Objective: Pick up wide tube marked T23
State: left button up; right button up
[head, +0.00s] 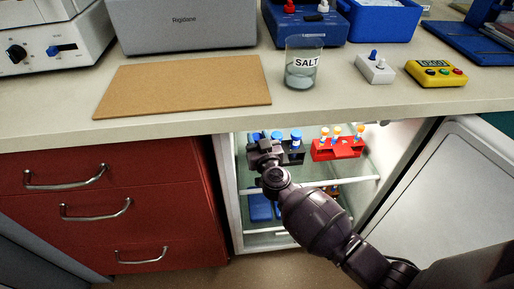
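Several tubes with blue caps (296,136) stand in a dark rack (293,155) on the upper glass shelf inside the open fridge under the bench. Tubes with orange caps (337,131) stand upright in a red rack (338,150) to the right. No marking T23 can be read on any tube. My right gripper (263,152) reaches into the fridge at the left part of the dark rack and hides part of it. Its fingers are small and dark, so I cannot tell if they hold a tube. My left gripper is out of view.
The fridge door (450,190) stands open at the right. The bench edge (200,126) runs above the fridge opening. On the bench are a SALT beaker (301,75), a brown board (185,86) and a yellow timer (435,73). Red drawers (110,205) are at the left.

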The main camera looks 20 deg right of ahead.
jog(key=shift+c, duration=0.7)
jog(key=shift+r+p, duration=0.3)
jog(key=shift+r, duration=0.2)
notch_tip(320, 180, up, 4)
jog(key=p, duration=0.2)
jog(key=shift+w+p, duration=0.15)
jog(key=shift+p, duration=0.15)
notch_tip(320, 180, up, 4)
jog(key=p, duration=0.2)
jog(key=shift+f+p, duration=0.15)
jog(key=shift+p, duration=0.2)
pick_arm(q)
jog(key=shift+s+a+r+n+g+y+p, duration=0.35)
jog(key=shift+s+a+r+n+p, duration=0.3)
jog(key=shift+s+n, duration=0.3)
pick_arm(e)
jog(key=shift+r, duration=0.6)
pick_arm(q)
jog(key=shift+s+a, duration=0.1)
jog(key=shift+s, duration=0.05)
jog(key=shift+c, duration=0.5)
pick_arm(e)
jog(key=shift+s+r, duration=0.1)
jog(key=shift+s, duration=0.1)
